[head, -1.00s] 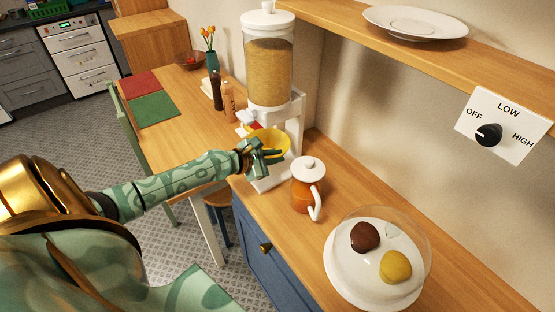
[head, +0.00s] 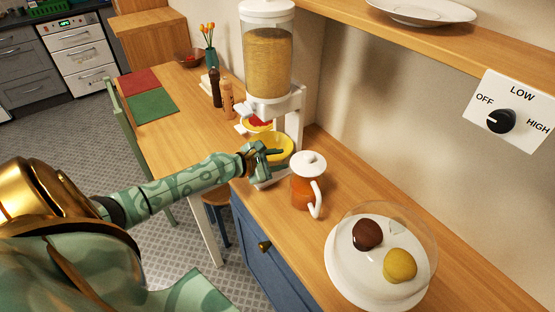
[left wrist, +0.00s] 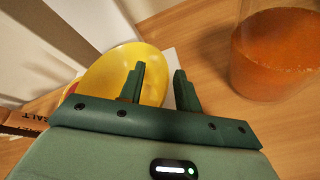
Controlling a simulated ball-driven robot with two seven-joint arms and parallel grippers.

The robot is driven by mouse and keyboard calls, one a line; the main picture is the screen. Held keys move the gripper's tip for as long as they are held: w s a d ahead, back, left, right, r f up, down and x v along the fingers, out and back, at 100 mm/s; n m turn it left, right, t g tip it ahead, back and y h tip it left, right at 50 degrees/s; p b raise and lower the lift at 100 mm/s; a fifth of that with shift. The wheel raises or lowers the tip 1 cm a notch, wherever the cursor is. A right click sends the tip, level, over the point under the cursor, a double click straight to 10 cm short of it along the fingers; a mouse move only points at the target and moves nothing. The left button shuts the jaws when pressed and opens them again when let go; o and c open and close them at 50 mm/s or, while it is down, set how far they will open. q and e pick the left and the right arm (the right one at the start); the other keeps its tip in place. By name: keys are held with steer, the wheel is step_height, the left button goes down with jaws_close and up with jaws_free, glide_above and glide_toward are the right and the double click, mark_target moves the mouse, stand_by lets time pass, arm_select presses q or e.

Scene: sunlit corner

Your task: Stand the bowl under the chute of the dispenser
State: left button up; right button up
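The yellow bowl (head: 278,146) is upright at the front of the dispenser (head: 268,62), over its white base (head: 265,184). The gripper hides its underside, so contact with the base cannot be seen. My left gripper (head: 274,154) is at the bowl's near side. In the left wrist view its two fingers (left wrist: 160,82) are apart, straddling the edge of the bowl (left wrist: 108,72), with a gap showing between them. My right gripper is not in view.
An orange jar with a white lid and handle (head: 308,182) stands close right of the gripper. A glass-domed plate (head: 340,268) is nearer. Bottles (head: 227,98) and a red-topped item (head: 258,124) are behind. A shelf (head: 430,40) overhangs the right.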

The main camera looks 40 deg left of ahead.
arm_select(q)
steer(key=shift+r, duration=0.1)
steer(key=shift+s+a+r+p, duration=0.1)
steer(key=shift+s+r+p, duration=0.05)
steer(key=shift+s+p, duration=0.15)
steer(key=v, duration=1.1)
steer(key=shift+s+r+p, duration=0.15)
steer(key=shift+r+p, duration=0.05)
steer(key=shift+p, duration=0.15)
